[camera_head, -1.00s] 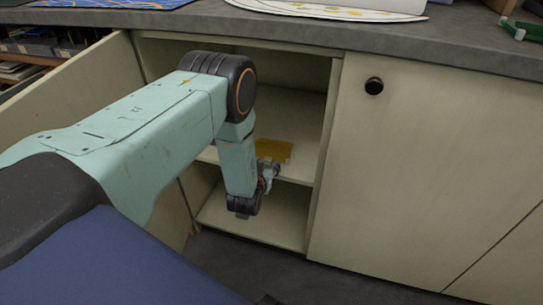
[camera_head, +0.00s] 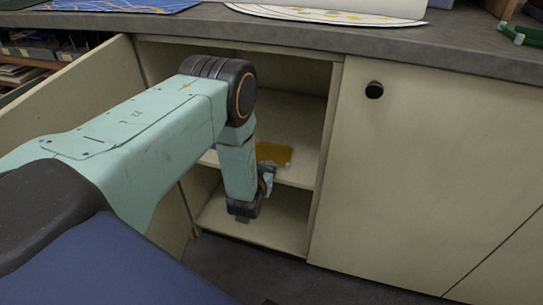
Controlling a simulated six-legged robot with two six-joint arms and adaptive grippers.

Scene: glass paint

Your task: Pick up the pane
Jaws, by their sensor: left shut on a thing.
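An amber pane (camera_head: 274,153) shows just above the middle shelf (camera_head: 300,176) inside the open cabinet. My left arm comes in from the left and bends down in front of the cabinet opening. My left gripper (camera_head: 268,172) is at the near edge of the pane and shut on it. The arm's wrist hides part of the gripper and the pane's left side. I cannot tell whether the pane touches the shelf. My right gripper is not in view.
The open cabinet door (camera_head: 70,95) stands at the left. A closed door (camera_head: 430,170) with a black knob (camera_head: 374,90) is at the right. The grey worktop (camera_head: 300,35) runs above, holding a white paper pattern (camera_head: 325,14). The lower shelf (camera_head: 255,222) looks empty.

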